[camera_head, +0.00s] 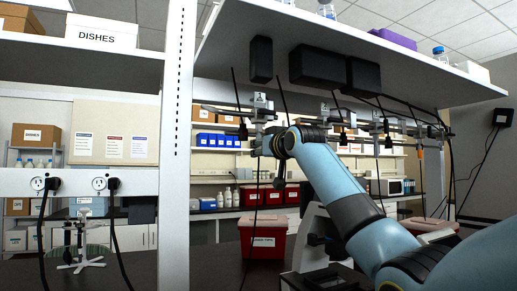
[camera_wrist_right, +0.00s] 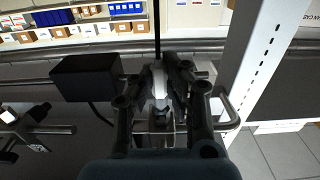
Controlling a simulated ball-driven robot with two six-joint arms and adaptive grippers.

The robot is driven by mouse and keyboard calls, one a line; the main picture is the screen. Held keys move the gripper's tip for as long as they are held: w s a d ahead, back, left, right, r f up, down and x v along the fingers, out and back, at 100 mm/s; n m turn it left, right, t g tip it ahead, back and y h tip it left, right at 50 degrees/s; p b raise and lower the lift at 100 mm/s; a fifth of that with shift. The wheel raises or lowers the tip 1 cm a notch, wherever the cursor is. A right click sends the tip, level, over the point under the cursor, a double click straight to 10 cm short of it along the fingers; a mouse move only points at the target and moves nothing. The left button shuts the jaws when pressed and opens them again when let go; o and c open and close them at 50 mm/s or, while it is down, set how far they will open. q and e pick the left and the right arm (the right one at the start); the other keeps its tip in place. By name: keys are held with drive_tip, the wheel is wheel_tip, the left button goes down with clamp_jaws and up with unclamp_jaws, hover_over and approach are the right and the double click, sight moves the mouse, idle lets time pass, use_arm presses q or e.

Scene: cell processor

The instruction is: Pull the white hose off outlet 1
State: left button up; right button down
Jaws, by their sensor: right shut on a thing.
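My right gripper (camera_head: 266,143) is raised under the overhead shelf, just below the leftmost outlet fitting (camera_head: 262,108). In the right wrist view its two dark fingers (camera_wrist_right: 160,85) are shut on a pale piece, which I take to be the white hose (camera_wrist_right: 158,80). Most of the hose is hidden by the fingers, and I cannot tell whether it still sits on the outlet. A small label on the fitting is too small to read. My left gripper is not in view.
The overhead shelf (camera_head: 410,72) carries black boxes (camera_head: 335,70) beneath it, with dark cables hanging close by. A metal upright post (camera_head: 178,150) stands to the left. Red bins (camera_head: 262,236) and a microscope-like device (camera_head: 318,245) stand below. More outlet fittings hang to the right.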

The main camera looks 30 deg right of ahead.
drive_tip(key=shift+f, duration=0.15)
drive_tip(key=shift+d+f, duration=0.1)
drive_tip(key=shift+f, duration=0.4)
drive_tip(key=shift+f+b, duration=0.3)
drive_tip(key=shift+f, duration=0.55)
